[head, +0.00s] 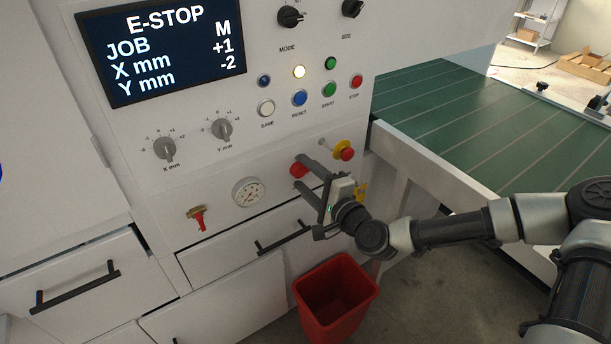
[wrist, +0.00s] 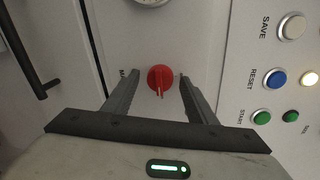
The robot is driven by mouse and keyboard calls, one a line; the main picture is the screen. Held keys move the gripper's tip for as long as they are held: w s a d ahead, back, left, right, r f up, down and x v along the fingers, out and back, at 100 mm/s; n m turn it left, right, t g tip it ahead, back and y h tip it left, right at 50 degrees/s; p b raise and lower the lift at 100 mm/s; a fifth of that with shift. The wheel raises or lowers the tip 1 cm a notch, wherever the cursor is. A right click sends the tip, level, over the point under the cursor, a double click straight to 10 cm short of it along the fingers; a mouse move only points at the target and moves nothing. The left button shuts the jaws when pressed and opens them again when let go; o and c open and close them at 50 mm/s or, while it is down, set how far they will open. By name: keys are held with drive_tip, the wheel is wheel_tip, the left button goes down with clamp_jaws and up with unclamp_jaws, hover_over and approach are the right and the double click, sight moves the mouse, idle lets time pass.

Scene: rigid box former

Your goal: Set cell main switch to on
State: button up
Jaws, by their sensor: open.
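The main switch is a red rotary knob (head: 297,171) low on the white panel, partly hidden by my gripper in the head view. My gripper (head: 302,172) is open, facing the panel, with one finger on each side of the knob. In the wrist view both fingers (wrist: 159,83) stand apart from the knob, with gaps. I cannot tell how deep they reach.
A red-and-yellow emergency stop button (head: 344,151) is close right of the gripper. A gauge (head: 249,192) and red valve (head: 198,217) are to the left. The display (head: 165,50) reads E-STOP. A red bin (head: 338,298) stands below; a green conveyor (head: 450,110) is right.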

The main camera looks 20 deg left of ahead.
drive_tip(key=p+v, duration=0.5)
drive_tip(key=v, duration=1.2)
drive_tip(key=shift+s, duration=0.2)
drive_tip(key=shift+d, duration=0.15)
